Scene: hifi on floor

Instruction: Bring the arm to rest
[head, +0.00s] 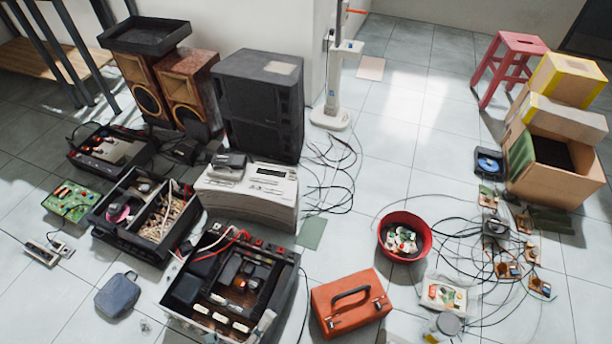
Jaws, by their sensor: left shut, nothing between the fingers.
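My left gripper (265,321) seems to be the small light grey shape at the bottom edge, in front of the right corner of the open black electronics case (190,313). It is small and its fingers are hard to make out; it looks shut, with nothing seen in it. I cannot tell whether it touches the case. My right gripper is not in view.
An orange toolbox (350,302) and a red bowl (405,237) stand right of the case. Black speakers (258,105) and a beige device (249,190) stand behind it. Cables (330,175) lie loose. Cardboard boxes (555,160) stand far right. Tiled floor is clear centre back.

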